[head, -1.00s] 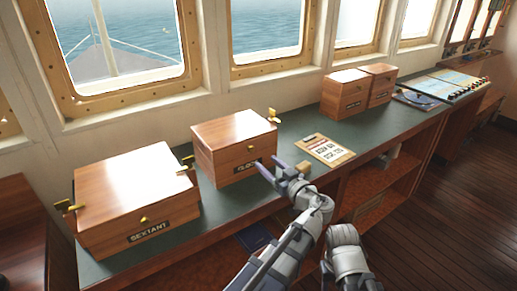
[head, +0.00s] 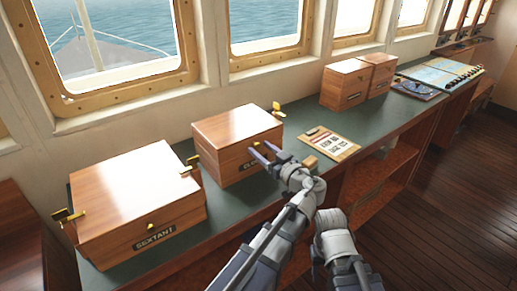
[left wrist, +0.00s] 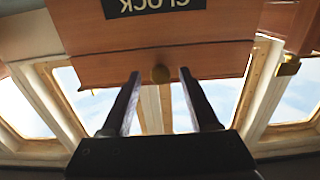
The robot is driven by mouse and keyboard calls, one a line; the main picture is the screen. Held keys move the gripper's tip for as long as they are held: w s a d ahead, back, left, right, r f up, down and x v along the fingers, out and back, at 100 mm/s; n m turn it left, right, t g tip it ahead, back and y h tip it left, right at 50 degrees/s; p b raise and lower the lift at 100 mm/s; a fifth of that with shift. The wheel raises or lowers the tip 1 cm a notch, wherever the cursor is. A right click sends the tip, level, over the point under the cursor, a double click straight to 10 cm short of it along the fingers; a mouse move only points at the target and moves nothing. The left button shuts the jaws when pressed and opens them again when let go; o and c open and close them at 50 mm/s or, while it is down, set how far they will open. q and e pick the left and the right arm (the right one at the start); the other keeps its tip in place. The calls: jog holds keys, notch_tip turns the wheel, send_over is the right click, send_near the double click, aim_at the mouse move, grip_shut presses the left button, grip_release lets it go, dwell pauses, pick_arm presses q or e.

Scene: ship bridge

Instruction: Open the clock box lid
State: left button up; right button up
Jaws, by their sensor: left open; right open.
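The clock box (head: 235,125) is a wooden box with its lid closed, standing on the green counter in the head view. Brass fittings show at its sides. My left gripper (head: 263,152) is open in front of the box's front face.
The larger sextant box (head: 135,200) stands left of the clock box. A clipboard (head: 327,144) lies to the right on the counter (head: 300,115). Two smaller wooden boxes (head: 345,85) and a chart (head: 440,72) are farther right. Windows line the wall behind.

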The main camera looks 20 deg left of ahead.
pick_arm(q)
jog(key=shift+c, duration=0.4)
grip_shut()
dwell(0.9)
